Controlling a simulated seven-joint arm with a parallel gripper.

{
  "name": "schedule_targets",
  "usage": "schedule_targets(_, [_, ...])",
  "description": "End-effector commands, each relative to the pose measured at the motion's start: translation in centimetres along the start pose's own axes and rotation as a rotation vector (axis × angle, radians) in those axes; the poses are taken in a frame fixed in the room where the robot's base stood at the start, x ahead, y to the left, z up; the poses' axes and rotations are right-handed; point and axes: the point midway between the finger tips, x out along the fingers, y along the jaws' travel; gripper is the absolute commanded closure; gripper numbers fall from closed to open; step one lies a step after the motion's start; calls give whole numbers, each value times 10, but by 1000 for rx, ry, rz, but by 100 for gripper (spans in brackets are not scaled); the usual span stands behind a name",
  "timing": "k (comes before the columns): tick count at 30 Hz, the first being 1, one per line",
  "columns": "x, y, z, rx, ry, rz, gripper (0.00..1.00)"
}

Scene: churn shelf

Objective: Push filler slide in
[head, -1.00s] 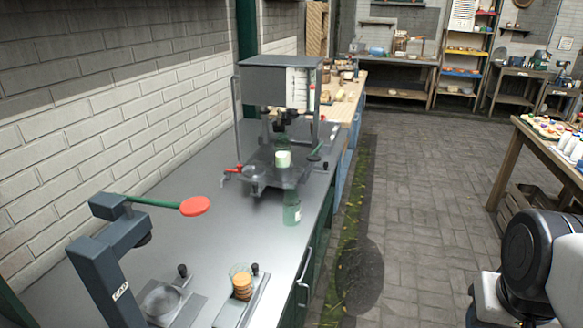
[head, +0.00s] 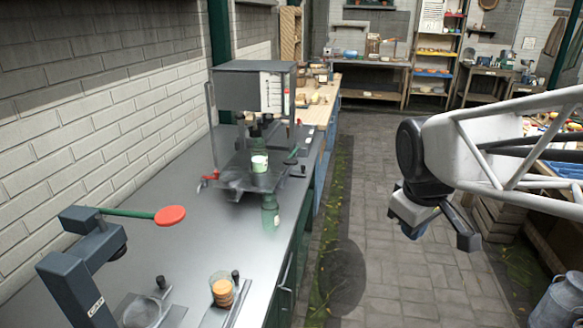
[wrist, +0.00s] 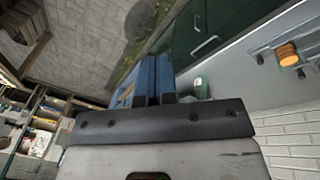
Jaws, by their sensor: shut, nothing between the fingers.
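The filler (head: 253,90), a grey box on a frame, stands on the dark bench. A pale green jar (head: 260,163) sits on its grey slide plate (head: 237,177), below the box. Whether the slide is in or out is hard to tell, as the plate looks blurred. A small black knob (head: 303,169) shows at the right of the filler. My gripper (head: 414,231) hangs over the floor to the right of the bench, well apart from the filler. Its blue fingers (wrist: 153,78) are together and empty in the wrist view.
A green bottle (head: 270,214) stands in front of the filler; it also shows in the wrist view (wrist: 201,88). The capper (head: 80,262) with its red-ended lever (head: 170,216) is nearer, beside a glass of orange-brown discs (head: 222,291). The floor aisle is clear.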

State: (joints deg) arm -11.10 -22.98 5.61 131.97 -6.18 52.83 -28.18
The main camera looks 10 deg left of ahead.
Motion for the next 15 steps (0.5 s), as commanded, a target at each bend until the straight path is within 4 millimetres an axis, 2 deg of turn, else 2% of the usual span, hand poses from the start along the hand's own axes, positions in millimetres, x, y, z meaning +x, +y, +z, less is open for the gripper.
schedule_targets(1, [1, 1, -17, -66, -1, 1, 100])
schedule_targets(8, [5, 1, -89, -370, -4, 15, 100])
schedule_targets(15, [15, -11, -166, -688, -9, 31, 100])
